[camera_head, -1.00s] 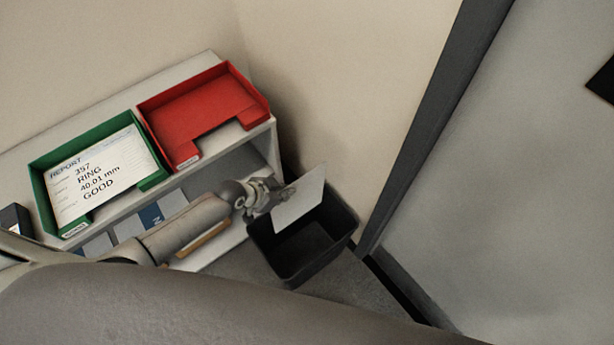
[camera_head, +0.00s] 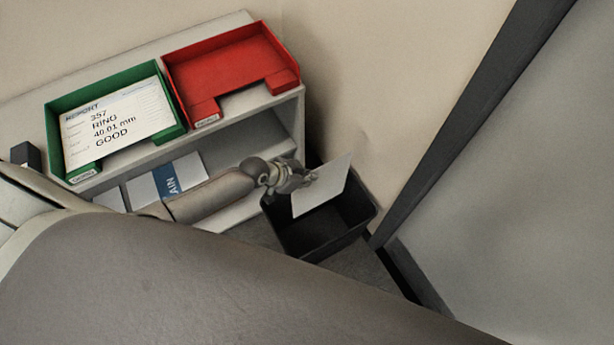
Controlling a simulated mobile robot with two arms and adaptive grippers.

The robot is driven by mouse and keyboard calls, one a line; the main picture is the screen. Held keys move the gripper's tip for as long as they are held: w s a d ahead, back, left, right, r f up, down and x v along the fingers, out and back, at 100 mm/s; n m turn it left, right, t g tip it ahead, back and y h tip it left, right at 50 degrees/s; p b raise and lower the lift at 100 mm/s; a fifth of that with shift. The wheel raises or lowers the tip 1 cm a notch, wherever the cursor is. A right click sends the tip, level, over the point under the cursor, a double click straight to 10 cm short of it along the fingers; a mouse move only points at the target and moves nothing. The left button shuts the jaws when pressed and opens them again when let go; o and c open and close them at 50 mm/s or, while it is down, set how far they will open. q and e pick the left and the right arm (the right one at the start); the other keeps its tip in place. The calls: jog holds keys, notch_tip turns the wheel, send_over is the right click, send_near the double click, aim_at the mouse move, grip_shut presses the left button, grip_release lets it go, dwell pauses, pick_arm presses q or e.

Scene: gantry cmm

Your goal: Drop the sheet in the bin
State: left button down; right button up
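A white sheet (camera_head: 324,187) is held up at a tilt over the black bin (camera_head: 343,237). My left gripper (camera_head: 308,179) is shut on the sheet's left edge, above the bin's left rear side. The sheet hides part of the bin's opening and back rim. The bin stands on the grey floor, and the part of its inside that shows is dark. My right gripper is not in view.
A light shelf unit (camera_head: 262,140) stands left of the bin. It carries a green tray (camera_head: 77,172) with a report reading "GOOD" and an empty red tray (camera_head: 225,69). Binders (camera_head: 166,180) sit on its lower shelf. A wall and dark post (camera_head: 470,125) are at right.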

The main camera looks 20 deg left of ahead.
aim_at(307, 195)
pick_arm(q)
notch_tip(307, 195, down, 10)
jog(key=b, duration=0.8)
jog(key=shift+r, duration=0.1)
jog(key=shift+f+b, duration=0.7)
jog(key=shift+f, duration=0.05)
jog(key=c, duration=1.6)
grip_release()
jog(key=shift+o, duration=0.2)
jog(key=v, duration=1.2)
